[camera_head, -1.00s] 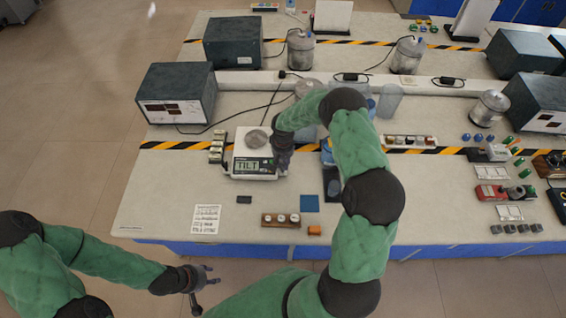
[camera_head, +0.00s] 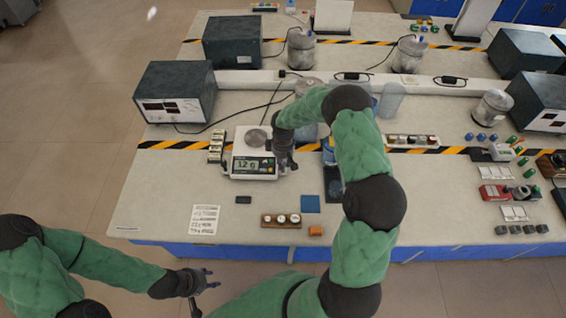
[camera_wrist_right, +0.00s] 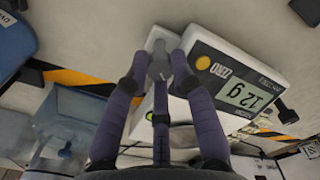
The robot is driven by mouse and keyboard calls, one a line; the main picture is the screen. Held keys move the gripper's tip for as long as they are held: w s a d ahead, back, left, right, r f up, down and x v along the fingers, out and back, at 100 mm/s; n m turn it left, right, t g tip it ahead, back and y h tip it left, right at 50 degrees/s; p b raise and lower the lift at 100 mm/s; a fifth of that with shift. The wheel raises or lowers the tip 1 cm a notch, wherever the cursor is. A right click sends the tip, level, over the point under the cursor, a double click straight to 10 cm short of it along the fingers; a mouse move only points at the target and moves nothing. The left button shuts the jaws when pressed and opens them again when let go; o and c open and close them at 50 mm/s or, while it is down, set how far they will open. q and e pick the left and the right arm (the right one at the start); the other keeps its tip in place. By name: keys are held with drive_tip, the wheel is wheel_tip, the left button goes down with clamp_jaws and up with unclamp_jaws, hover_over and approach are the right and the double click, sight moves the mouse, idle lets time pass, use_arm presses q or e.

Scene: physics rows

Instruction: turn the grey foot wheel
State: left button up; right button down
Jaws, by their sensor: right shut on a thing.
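A white balance (camera_head: 240,171) stands on the bench, left of my right arm. My right gripper (camera_head: 284,165) is at the balance's right side, pointing down. In the right wrist view its fingers (camera_wrist_right: 160,72) are shut on the grey foot wheel (camera_wrist_right: 159,66) beside the balance's corner. The fingers cover part of the wheel. My left gripper (camera_head: 211,280) is empty in front of the bench, its fingers apart.
A dark instrument box (camera_head: 176,92) stands behind left of the balance. A wooden block with weights (camera_head: 281,221), a blue square (camera_head: 310,204) and a printed sheet (camera_head: 204,219) lie in front. A clear container (camera_wrist_right: 62,140) shows near the fingers in the right wrist view.

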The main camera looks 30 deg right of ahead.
sight(283, 164)
drive_tip(key=shift+n, duration=1.2)
drive_tip(key=c, duration=1.1)
unclamp_jaws()
drive_tip(key=shift+o, duration=0.2)
wheel_tip(283, 164, up, 12)
